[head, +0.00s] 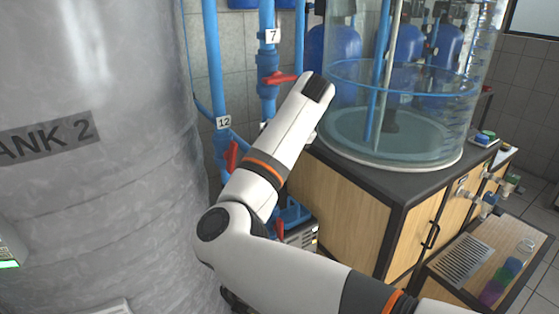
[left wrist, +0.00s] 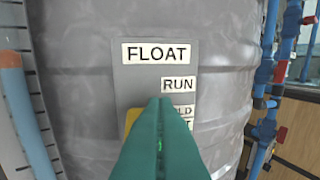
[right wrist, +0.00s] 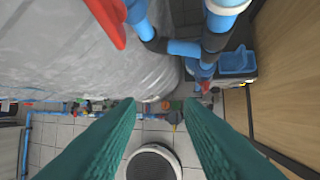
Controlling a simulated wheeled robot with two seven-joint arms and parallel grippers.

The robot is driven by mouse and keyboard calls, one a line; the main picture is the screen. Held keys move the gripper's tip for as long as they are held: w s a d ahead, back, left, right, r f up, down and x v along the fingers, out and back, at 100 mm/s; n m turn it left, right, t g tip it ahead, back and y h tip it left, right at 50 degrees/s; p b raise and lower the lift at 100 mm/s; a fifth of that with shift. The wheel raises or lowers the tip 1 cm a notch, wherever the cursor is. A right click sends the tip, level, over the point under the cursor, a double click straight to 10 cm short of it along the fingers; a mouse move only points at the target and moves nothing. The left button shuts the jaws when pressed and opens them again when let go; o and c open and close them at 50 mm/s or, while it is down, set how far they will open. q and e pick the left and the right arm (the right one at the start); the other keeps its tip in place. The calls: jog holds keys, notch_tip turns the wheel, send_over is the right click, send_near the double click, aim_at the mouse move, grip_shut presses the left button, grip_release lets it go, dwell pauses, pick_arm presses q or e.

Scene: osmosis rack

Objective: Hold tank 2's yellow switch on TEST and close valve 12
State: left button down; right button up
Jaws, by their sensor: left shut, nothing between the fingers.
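Tank 2 (head: 95,210) is the large grey tank at the left of the head view. In the left wrist view, its FLOAT panel (left wrist: 128,82) carries RUN and two partly hidden labels below. My left gripper (left wrist: 160,101) is shut in front of the panel and covers most of the yellow switch (left wrist: 130,119); contact and switch position cannot be told. Valve 12's red handle (head: 232,157) stands nearly upright below the 12 tag (head: 223,122). My right gripper (right wrist: 159,103) is open and empty, hidden in the head view. A red handle (right wrist: 107,22) lies beyond its left finger.
Valve 7's red handle (head: 280,78) lies sideways on the neighbouring blue pipe. A wooden cabinet (head: 345,205) with a clear cylindrical tank (head: 395,135) stands right of the pipes. Blue pipes (right wrist: 183,48) run close beside my right gripper, with the tank wall on the left.

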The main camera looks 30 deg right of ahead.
jog(key=shift+s+d, duration=0.35)
jog(key=shift+s, duration=0.25)
